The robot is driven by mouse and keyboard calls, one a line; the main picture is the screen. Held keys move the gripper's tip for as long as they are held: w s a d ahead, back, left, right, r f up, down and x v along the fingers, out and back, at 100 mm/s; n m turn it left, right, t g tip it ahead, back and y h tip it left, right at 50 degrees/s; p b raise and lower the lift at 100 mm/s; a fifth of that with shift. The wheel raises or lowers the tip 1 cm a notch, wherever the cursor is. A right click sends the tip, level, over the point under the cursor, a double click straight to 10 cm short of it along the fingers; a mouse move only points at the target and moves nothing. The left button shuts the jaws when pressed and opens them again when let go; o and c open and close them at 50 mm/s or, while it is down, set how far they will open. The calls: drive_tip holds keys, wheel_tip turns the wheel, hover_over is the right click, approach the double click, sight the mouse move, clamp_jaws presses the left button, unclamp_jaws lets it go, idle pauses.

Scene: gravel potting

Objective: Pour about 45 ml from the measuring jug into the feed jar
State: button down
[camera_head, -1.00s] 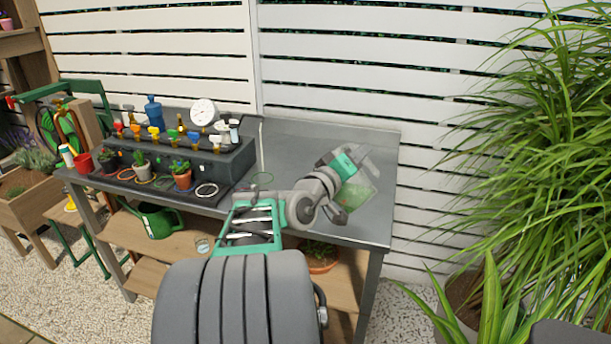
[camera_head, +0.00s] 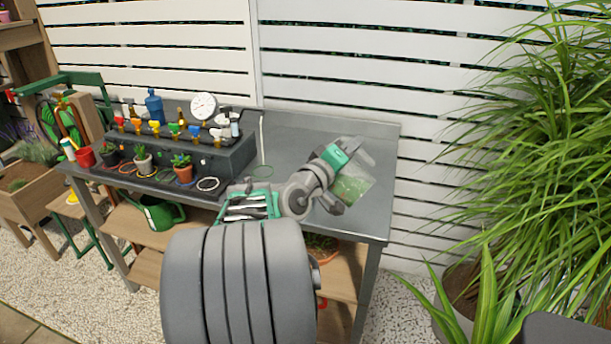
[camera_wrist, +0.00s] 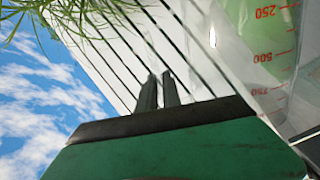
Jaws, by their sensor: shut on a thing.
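The measuring jug is clear with red markings; its wall (camera_wrist: 270,65) fills the right side of the wrist view, with the marks upside down. My gripper (camera_wrist: 160,92) is shut on it, its two dark fingers close together beside the wall. In the head view my gripper (camera_head: 342,158) is over the right part of the bench. A see-through shape with green in it (camera_head: 352,187) lies just below and right of it, probably the jug. I cannot tell how far the jug is tilted. I cannot make out the feed jar for certain; my arm hides part of the bench.
The grey bench (camera_head: 300,135) has bare room behind my gripper. A dark rack (camera_head: 215,155) with coloured valves and a white gauge (camera_head: 203,106) stands left. Small potted plants (camera_head: 182,170) stand before it. A slatted white fence (camera_head: 330,60) is behind; tall grass (camera_head: 540,150) grows right.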

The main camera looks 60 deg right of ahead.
sight(362, 152)
drive_tip(key=shift+w+d+r+n+p, duration=0.15)
drive_tip(key=shift+w+r+n+p, duration=0.55)
drive_tip(key=shift+p, duration=0.5)
idle(2.3)
drive_tip(key=s+f+m+b, duration=0.1)
drive_tip(key=f+b, duration=0.1)
drive_tip(key=b, duration=0.1)
drive_tip(key=s+f+m+b, duration=0.1)
drive_tip(key=s+m+b, duration=0.1)
drive_tip(key=b, duration=0.2)
drive_tip(key=shift+s+a+f+m, duration=0.25)
drive_tip(key=shift+a+f+m, duration=0.05)
drive_tip(key=shift+a+f, duration=0.1)
drive_tip(key=shift+s+a+m+b, duration=0.1)
drive_tip(key=shift+s+m+b, duration=0.15)
drive_tip(key=shift+m+b, duration=0.2)
drive_tip(key=shift+w+r, duration=0.1)
drive_tip(key=shift+r, duration=0.15)
drive_tip(key=shift+s+f+m+b, duration=0.4)
drive_tip(key=shift+f+b, duration=0.1)
drive_tip(key=shift+b, duration=0.2)
drive_tip(key=shift+r, duration=0.15)
